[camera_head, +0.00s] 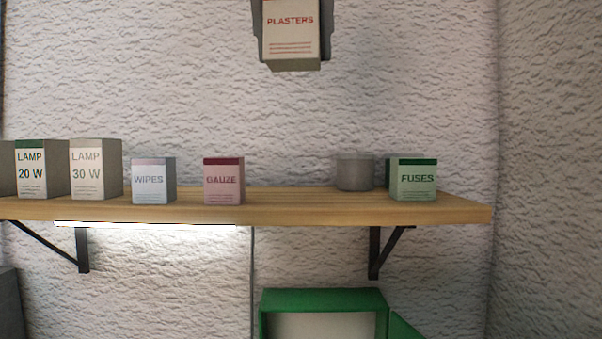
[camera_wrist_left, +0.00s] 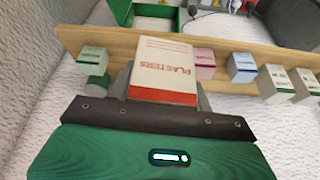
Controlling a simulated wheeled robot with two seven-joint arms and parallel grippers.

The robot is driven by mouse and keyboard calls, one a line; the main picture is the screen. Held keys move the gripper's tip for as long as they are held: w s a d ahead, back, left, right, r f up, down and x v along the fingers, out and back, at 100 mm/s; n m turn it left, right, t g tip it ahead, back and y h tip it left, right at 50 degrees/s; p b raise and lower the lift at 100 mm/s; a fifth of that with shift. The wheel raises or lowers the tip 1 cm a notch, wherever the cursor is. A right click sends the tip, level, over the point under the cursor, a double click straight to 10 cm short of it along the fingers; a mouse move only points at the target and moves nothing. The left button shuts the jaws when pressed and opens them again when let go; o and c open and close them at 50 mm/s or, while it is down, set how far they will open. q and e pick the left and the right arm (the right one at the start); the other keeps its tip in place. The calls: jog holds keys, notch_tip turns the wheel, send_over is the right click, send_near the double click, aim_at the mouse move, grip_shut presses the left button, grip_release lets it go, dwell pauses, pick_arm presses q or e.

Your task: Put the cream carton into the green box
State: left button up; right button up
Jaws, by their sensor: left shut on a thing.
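The cream carton marked PLASTERS (camera_head: 291,30) is high in front of the wall, above the shelf, at the top of the head view. My left gripper (camera_head: 292,55) is shut on it, with a dark finger on each side. In the left wrist view the carton (camera_wrist_left: 163,68) sits between the fingers of the gripper (camera_wrist_left: 163,90), its red end towards the palm. My right gripper is not in view.
A wooden shelf (camera_head: 300,212) on black brackets carries lamp cartons (camera_head: 87,172), a wipes carton (camera_head: 150,183), a gauze carton (camera_head: 223,183), a grey cup (camera_head: 354,172) and a green fuses carton (camera_head: 416,183). The stretch between gauze and cup is free. A cable hangs below.

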aim_at(277, 63)
pick_arm(q)
jog(key=f, duration=0.1)
jog(key=a+f, duration=0.1)
jog(key=f, duration=0.1)
jog(key=s+f, duration=0.1)
jog(key=f, duration=0.1)
jog(key=shift+a+f, duration=0.25)
jog(key=shift+a, duration=0.1)
jog(key=w+a+f+b, duration=0.1)
jog(key=a+f+b, duration=0.3)
jog(key=f, duration=2)
jog(key=w+a+f+b, duration=0.2)
jog(key=a+f, duration=0.6)
jog(key=f, duration=1.7)
jog(key=w+a+f+n+b, duration=0.1)
jog(key=a+f+b, duration=0.5)
jog(key=f, duration=1.8)
jog(key=shift+w+a+f+b, duration=0.25)
jog(key=shift+a+b, duration=0.05)
jog(key=shift+a, duration=0.05)
jog(key=shift+r, duration=0.1)
